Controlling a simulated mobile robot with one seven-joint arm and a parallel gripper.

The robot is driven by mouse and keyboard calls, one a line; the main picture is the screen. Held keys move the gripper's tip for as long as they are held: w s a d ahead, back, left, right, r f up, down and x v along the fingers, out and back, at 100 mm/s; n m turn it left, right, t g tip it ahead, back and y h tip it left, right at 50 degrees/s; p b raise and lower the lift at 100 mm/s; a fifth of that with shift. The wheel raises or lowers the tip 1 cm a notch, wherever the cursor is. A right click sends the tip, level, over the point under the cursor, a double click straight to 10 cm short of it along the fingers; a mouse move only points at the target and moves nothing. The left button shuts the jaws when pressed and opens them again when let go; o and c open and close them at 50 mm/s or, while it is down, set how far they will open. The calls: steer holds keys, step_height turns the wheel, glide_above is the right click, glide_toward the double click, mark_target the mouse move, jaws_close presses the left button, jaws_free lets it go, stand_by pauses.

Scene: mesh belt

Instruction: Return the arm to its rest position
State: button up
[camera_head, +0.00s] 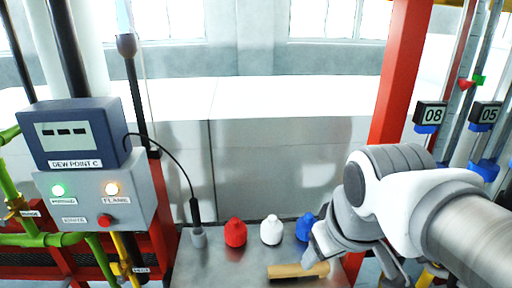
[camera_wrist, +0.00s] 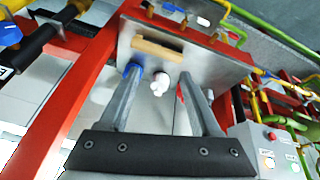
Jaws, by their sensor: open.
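My arm reaches in from the right in the head view, in front of the red post. My gripper (camera_wrist: 160,76) shows two spread fingers with nothing held between them. In the head view, part of the gripper covers the right side of a blue bottle (camera_head: 303,228) and overlaps the right end of a tan block (camera_head: 290,271). A white bottle (camera_head: 271,230) and a red bottle (camera_head: 235,232) stand upright to the left on a metal tray (camera_head: 215,265). In the wrist view, the white bottle (camera_wrist: 159,86) appears between the fingers, apart from them.
A dew point box (camera_head: 72,134) with lamps and a red button stands at left, beside green and yellow pipes. A probe on a black cable (camera_head: 197,222) is at the tray's left. A red post (camera_head: 400,75) and gauges marked 08 and 05 (camera_head: 430,114) stand at right.

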steer(key=shift+s+m+t, duration=0.4)
steer(key=shift+s+m, duration=0.7)
steer(key=shift+m, duration=0.3)
